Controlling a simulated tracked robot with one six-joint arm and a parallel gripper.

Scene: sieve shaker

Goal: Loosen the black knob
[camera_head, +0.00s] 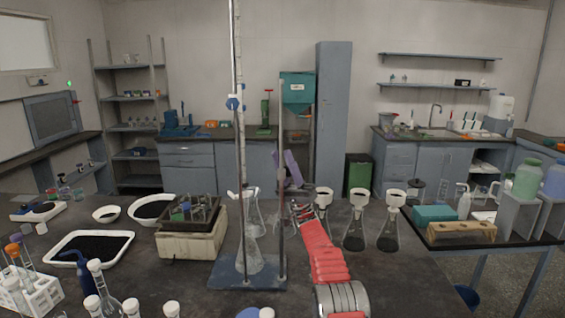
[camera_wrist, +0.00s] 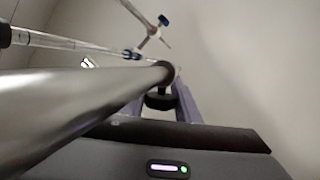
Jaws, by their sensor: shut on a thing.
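The black knob (camera_wrist: 160,101) shows in the wrist view as a dark round part just beyond a thick silver rod. My gripper (camera_wrist: 160,108) has its purple fingers on either side of the knob and is shut on it. The silver rod (camera_wrist: 80,98) crosses in front of the fingers and hides part of the left one. In the head view my gripper (camera_head: 289,156) is raised beside the stand's right rod (camera_head: 282,200). The knob cannot be made out in that view.
A tall rod with a burette and blue clamp (camera_head: 234,103) rises from the blue stand base (camera_head: 225,273) on the dark bench. Conical flasks (camera_head: 354,239) stand close right of my arm.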

